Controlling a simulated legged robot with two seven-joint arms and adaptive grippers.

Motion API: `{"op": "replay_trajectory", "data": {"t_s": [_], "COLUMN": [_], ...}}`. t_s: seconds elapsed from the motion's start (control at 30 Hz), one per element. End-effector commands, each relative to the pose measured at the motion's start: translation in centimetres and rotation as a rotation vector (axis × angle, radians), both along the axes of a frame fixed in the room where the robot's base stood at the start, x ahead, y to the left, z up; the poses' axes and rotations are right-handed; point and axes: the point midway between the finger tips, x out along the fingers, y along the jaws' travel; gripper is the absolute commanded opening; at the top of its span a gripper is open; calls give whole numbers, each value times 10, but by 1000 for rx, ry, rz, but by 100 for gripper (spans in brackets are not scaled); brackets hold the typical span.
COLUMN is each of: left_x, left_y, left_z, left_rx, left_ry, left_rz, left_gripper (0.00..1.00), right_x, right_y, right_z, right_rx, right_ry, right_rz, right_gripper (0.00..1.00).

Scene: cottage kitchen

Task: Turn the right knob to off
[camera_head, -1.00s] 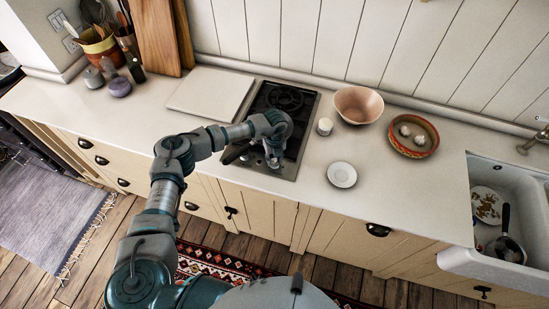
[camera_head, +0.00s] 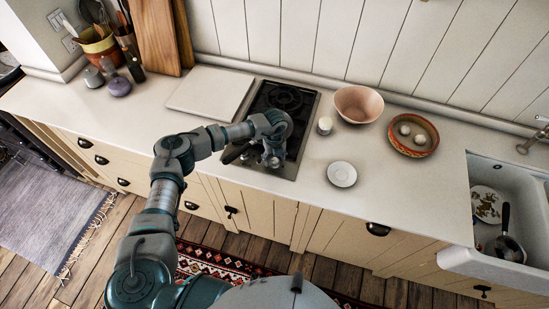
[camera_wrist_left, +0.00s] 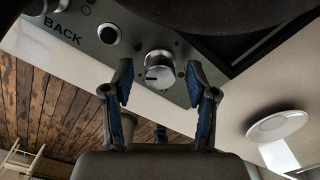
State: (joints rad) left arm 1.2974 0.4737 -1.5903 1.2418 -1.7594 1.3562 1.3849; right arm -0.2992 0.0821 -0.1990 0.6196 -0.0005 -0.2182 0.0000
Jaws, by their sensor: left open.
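The stove (camera_head: 284,172) is a steel-edged cooktop set in the counter, with its knobs along the front strip. My left gripper (camera_head: 272,161) is over the front of the stove. In the left wrist view its two blue-padded fingers are open, one on each side of the right knob, with a gap showing on both sides. Another knob (camera_wrist_left: 109,34) is to the left, near the word BACK. My right gripper is not in view.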

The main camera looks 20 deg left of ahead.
Motion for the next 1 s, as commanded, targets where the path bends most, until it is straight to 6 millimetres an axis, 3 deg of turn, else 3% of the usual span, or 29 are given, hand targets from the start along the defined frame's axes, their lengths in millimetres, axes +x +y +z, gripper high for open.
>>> {"op": "replay_trajectory", "data": {"t_s": [0.17, 0.4, 0.6, 1.0], "left_x": [2, 2, 2, 1], "left_y": [0, 0, 0, 0], "left_z": [22, 76, 108, 117], "left_rx": [-2, -1, -1, -1], "left_ry": [-4, -3, -1, 2], "left_rz": [0, 0, 0, 0], "left_gripper": [58, 58, 58, 58], "right_x": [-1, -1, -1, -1], "right_y": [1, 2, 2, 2], "right_z": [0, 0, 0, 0], "right_rx": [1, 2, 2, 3], "right_ry": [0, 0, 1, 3], "right_rz": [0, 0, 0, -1], "right_gripper": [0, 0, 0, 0]}}
